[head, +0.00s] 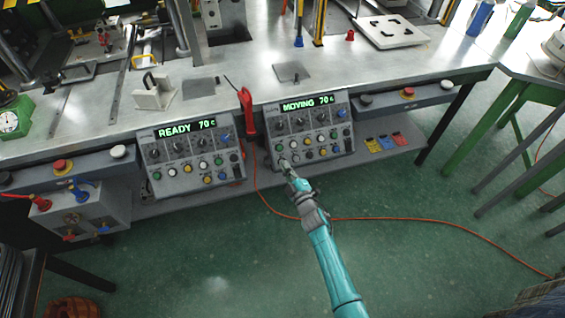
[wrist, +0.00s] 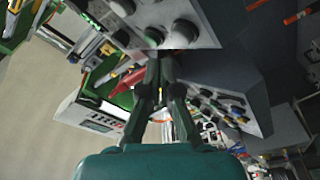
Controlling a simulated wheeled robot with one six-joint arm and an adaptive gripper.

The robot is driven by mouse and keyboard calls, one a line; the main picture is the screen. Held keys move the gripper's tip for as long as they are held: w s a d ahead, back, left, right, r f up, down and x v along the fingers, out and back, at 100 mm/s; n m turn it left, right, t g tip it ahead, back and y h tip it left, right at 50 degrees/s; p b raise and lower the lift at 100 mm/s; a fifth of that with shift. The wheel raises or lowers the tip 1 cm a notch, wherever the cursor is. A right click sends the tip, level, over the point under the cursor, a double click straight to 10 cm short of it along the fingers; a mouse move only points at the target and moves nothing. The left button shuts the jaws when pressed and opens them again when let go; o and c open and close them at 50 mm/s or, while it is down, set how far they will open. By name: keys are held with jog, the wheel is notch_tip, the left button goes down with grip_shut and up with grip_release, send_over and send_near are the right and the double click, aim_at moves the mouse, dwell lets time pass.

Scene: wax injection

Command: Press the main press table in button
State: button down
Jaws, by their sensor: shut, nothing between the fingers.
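Two grey control panels hang on the front of the metal workbench in the head view. The right panel (head: 310,128) shows "MOVING 70" in green, and the left panel (head: 192,152) shows "READY 70". Both carry knobs and rows of coloured buttons. My gripper (head: 285,165) is shut and empty, with its tip at the lower left of the right panel, over or close to the button rows there. I cannot tell which button it is at or whether it touches. In the wrist view the shut fingers (wrist: 163,70) point at a panel's lower edge (wrist: 170,30) with a green-ringed button.
A red-handled tool (head: 247,110) hangs between the panels. An orange cable (head: 400,219) runs across the green floor. A grey valve box (head: 82,215) stands at the left, and green table legs (head: 500,130) stand at the right. Floor before the bench is mostly clear.

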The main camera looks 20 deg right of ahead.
jog(key=s+r, duration=0.2)
jog(key=s, duration=0.1)
jog(key=shift+r, duration=0.25)
jog(key=shift+s, duration=0.1)
dwell(0.6)
jog(key=s+m+g+h, duration=0.2)
jog(key=s+m, duration=0.5)
jog(key=s, duration=2.5)
jog(key=s+r+m+g, duration=0.1)
jog(key=s+r+m, duration=0.1)
jog(key=s+r, duration=0.5)
jog(key=s+r+m+g, duration=0.1)
jog(key=s+r+m, duration=0.2)
jog(key=s+r, duration=0.5)
jog(key=s, duration=0.4)
jog(key=shift+s+h, duration=0.25)
jog(key=shift+h, duration=0.05)
